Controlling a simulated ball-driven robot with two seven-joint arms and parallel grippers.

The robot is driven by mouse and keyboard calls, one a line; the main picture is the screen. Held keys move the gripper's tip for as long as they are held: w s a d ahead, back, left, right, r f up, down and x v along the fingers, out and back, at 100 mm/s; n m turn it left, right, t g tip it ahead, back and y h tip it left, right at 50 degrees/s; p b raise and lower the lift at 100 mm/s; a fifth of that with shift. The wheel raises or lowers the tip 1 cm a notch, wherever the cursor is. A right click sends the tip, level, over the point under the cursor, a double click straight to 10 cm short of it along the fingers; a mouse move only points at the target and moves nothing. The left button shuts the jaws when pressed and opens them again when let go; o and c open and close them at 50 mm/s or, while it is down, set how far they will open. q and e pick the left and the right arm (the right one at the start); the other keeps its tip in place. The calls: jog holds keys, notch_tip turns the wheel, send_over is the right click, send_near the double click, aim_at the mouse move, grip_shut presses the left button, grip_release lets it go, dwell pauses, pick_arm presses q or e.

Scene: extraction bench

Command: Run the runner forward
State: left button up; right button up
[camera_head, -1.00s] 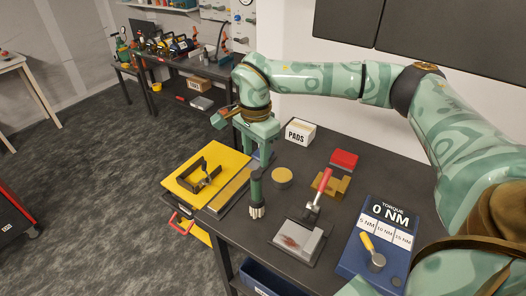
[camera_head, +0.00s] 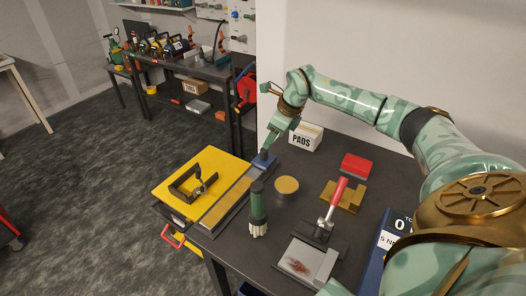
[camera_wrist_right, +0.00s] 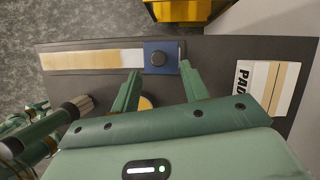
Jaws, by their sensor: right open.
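The runner (camera_head: 263,161) is a small blue block at the far end of a long narrow track (camera_head: 222,208) on the bench's left side. In the right wrist view the runner (camera_wrist_right: 172,49) is a blue square with a round black knob, and the track (camera_wrist_right: 88,60) has a yellow-to-white strip. My right gripper (camera_head: 268,148) points down at the runner. In the right wrist view its open fingers (camera_wrist_right: 160,84) are spread either side of the knob's line, with no object seen between them. I cannot tell whether they touch the runner.
A yellow board (camera_head: 215,165) with a dark bracket lies left of the track. The PADS box (camera_head: 306,137) stands behind. A red-handled tool (camera_head: 337,196) is further right.

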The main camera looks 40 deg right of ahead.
aim_at(264, 150)
jog(key=x, duration=0.7)
jog(key=shift+a+b, duration=0.1)
jog(key=shift+b, duration=0.2)
jog(key=shift+r, duration=0.1)
grip_shut()
